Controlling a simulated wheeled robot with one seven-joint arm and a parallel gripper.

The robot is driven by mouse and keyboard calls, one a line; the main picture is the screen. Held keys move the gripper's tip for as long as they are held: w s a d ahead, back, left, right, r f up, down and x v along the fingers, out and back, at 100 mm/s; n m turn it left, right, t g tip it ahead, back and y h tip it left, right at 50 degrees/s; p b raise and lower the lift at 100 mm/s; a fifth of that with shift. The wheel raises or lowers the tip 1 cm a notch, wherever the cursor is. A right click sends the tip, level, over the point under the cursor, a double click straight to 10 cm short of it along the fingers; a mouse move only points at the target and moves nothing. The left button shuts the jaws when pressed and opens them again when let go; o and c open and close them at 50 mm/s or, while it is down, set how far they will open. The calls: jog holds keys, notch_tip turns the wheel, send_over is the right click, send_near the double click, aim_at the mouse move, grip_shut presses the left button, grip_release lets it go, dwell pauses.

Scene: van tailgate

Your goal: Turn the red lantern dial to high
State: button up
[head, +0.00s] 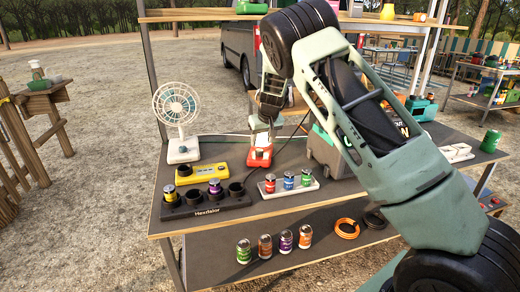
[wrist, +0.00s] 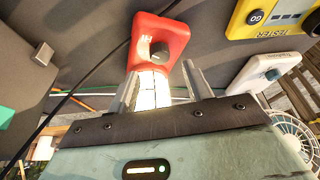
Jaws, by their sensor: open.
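The red lantern (head: 259,156) stands on the table's upper surface, right of the white fan. In the wrist view its red base (wrist: 150,27) fills the top middle. Its dark dial (wrist: 159,52) sits on the base face, with an "HI" mark to the dial's upper left. I cannot tell exactly where the dial points. My gripper (wrist: 160,70) is open, its fingers on either side of the pale lit lantern part (wrist: 152,90), with the dial just beyond the fingertips. I see no contact with the dial. In the head view my gripper is over the lantern, partly hidden by my arm.
A white fan (head: 177,108) and a yellow tester (head: 202,173) stand left of the lantern. A black Hexdalor rack (head: 205,207) and a white can tray (head: 270,193) are in front. A grey box (head: 325,150) stands close on the right. A dark cable (wrist: 95,72) runs beside the lantern.

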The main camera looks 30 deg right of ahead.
aim_at(259, 150)
jog(key=shift+x, duration=2.7)
jog(key=c, duration=1)
jog(key=shift+r, duration=0.1)
